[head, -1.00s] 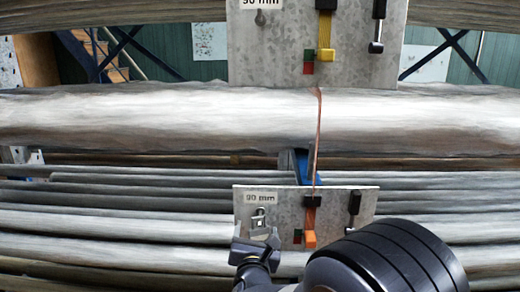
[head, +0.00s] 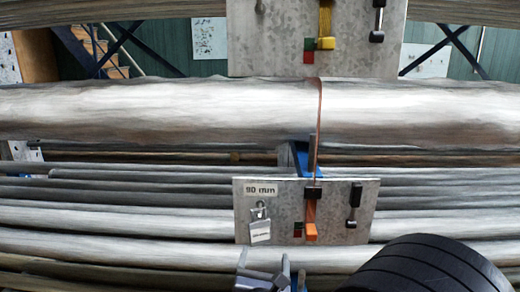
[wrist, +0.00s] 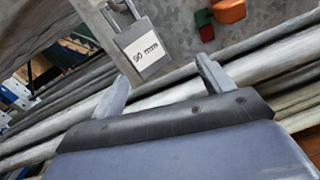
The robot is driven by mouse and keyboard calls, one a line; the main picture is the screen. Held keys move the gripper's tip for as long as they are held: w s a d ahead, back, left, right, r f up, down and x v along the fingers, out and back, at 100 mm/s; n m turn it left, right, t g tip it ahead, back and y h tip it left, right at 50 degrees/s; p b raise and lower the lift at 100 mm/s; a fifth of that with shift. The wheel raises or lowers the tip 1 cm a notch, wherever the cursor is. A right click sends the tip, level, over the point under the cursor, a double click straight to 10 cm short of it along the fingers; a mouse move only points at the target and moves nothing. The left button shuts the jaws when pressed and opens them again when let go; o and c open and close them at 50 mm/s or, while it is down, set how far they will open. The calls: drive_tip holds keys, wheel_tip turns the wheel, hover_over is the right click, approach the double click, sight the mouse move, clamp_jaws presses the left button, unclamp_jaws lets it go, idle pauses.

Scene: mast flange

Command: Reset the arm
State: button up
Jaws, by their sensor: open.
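My gripper (head: 264,268) is low in the head view, below the lower metal plate (head: 280,228), with its two fingers apart and nothing between them. In the wrist view my gripper (wrist: 160,85) also shows open and empty. A padlock with a pale labelled tag (head: 260,230) hangs on the left of the lower plate. It shows in the wrist view (wrist: 142,48) just beyond the fingertips, apart from them. The lower plate carries a "90 mm" label, an orange handle (head: 311,232) and a black-ended lever (head: 353,208).
An upper plate (head: 265,40) holds a yellow handle (head: 326,40). A thick pale horizontal log-like pipe (head: 150,112) crosses between the plates, with an orange strap (head: 319,120) over it. Several thinner pipes (head: 120,215) run behind the lower plate.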

drive_tip(key=shift+h, duration=0.3)
drive_tip(key=shift+w+d+f+b, duration=0.25)
drive_tip(key=shift+d+f, duration=0.05)
drive_tip(key=shift+f, duration=0.3)
drive_tip(key=shift+w+d+f+b, duration=0.2)
drive_tip(key=shift+d+f+b, duration=0.05)
drive_tip(key=shift+f, duration=0.3)
drive_tip(key=shift+w+d+f+b, duration=0.25)
drive_tip(key=shift+d+f, duration=0.05)
drive_tip(key=shift+f, duration=0.3)
